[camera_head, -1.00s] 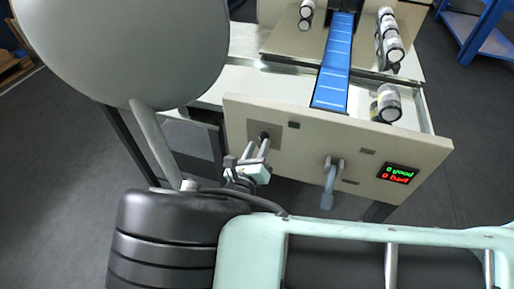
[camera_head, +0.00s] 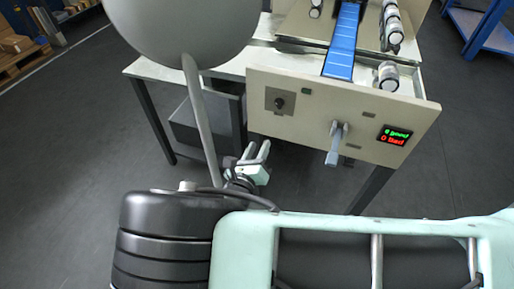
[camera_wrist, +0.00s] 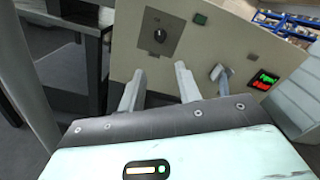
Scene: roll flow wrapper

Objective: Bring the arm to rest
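My gripper (camera_head: 258,155) hangs in front of the machine's pale front panel (camera_head: 310,106), apart from it. In the wrist view its two fingers (camera_wrist: 160,88) stand well apart with nothing between them. The panel carries a black knob (camera_head: 279,103) on a grey plate, a grey lever (camera_head: 335,145) pointing down, and a display (camera_head: 395,135) with a green line above a red line. The knob also shows in the wrist view (camera_wrist: 159,36), beyond the fingers and clear of them.
A blue belt (camera_head: 343,45) runs back from the panel, with rolls (camera_head: 392,30) to its right and one roll (camera_head: 388,75) near the panel's top edge. A dark box (camera_head: 200,125) is under the table at left. Blue shelving (camera_head: 480,30) stands back right. Floor at left is clear.

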